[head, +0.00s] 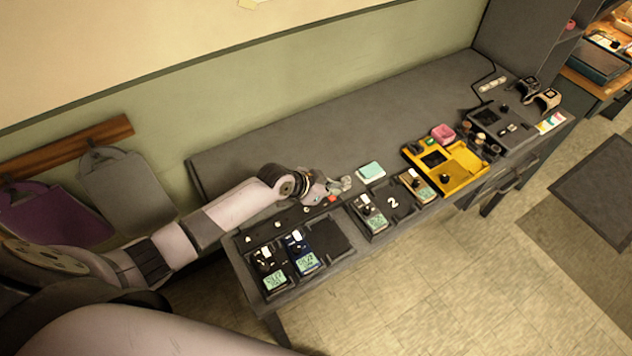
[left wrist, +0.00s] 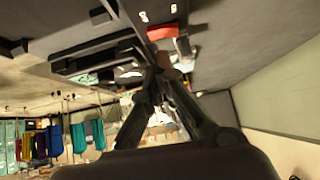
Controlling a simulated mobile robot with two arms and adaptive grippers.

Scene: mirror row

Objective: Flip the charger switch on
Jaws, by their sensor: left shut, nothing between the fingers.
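A dark charger (head: 335,240) sits at the near left end of the grey bench. A narrow strip (head: 262,232) along its back edge carries small white marks and a red switch (head: 332,198). In the left wrist view the red switch (left wrist: 162,32) shows as a red block just beyond the fingertips, with white marks beside it. My left gripper (head: 342,185) is shut and empty, just behind and above the red switch. I cannot tell whether it touches the switch, or which way the switch is set. My right gripper is not in view.
Two handheld devices with lit screens (head: 278,281) (head: 307,261) sit in the charger. To the right are a tray marked 2 (head: 394,203) with more devices, a mint block (head: 371,170) and a yellow tray (head: 463,176). The bench behind is bare.

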